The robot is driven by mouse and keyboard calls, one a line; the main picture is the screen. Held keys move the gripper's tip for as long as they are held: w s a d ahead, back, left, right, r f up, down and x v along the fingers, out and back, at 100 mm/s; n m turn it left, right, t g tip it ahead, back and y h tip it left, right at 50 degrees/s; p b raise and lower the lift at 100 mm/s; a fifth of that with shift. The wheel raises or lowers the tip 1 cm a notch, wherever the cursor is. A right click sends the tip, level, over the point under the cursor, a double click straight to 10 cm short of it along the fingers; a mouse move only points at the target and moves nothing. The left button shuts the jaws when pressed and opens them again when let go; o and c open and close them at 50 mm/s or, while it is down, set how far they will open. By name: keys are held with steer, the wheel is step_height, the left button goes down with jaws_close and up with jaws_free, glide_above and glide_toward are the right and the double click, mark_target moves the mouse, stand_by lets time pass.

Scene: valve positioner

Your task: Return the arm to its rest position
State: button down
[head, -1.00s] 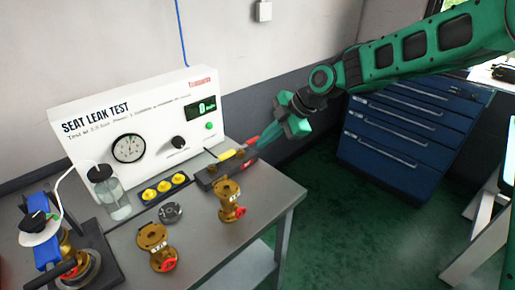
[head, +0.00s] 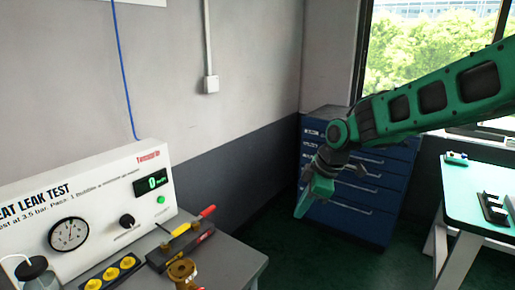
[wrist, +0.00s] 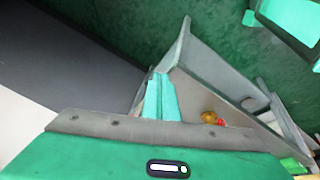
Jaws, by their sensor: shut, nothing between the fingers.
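My green arm reaches in from the right in the head view. My gripper (head: 301,212) hangs at its end, fingers pointing down and slightly left, in front of the blue drawer cabinet (head: 350,205). It appears in open air to the right of the test bench (head: 232,262), apart from it. In the wrist view the two teal fingers (wrist: 160,97) lie together, shut and empty. Beyond them are a grey bench (wrist: 187,62) and a brass valve with a red part (wrist: 211,118).
The seat leak test panel (head: 100,215) stands on the bench at left. A tool with a red and yellow handle (head: 200,216) lies at a dark rack (head: 180,248), near yellow caps (head: 112,273) and a brass valve (head: 182,271). A teal-topped table (head: 475,205) stands at right.

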steer(key=s+d+r+m+h, duration=0.1)
steer(key=s+d+m, duration=0.45)
steer(key=d, duration=0.45)
steer(key=s+d+m+h, duration=0.2)
steer(key=s+d+m, duration=0.35)
steer(key=d, duration=0.45)
steer(key=s+d+f+m+g, duration=0.1)
steer(key=s+d+m, duration=0.3)
steer(key=s, duration=0.6)
steer(key=s+d+f+m+g, duration=0.1)
steer(key=s+d+m, duration=0.4)
steer(key=s, duration=0.6)
steer(key=m, duration=0.2)
steer(key=shift+s+m+g, duration=0.3)
steer(key=shift+d, duration=0.1)
steer(key=shift+w+f, duration=0.25)
steer(key=shift+w, duration=0.4)
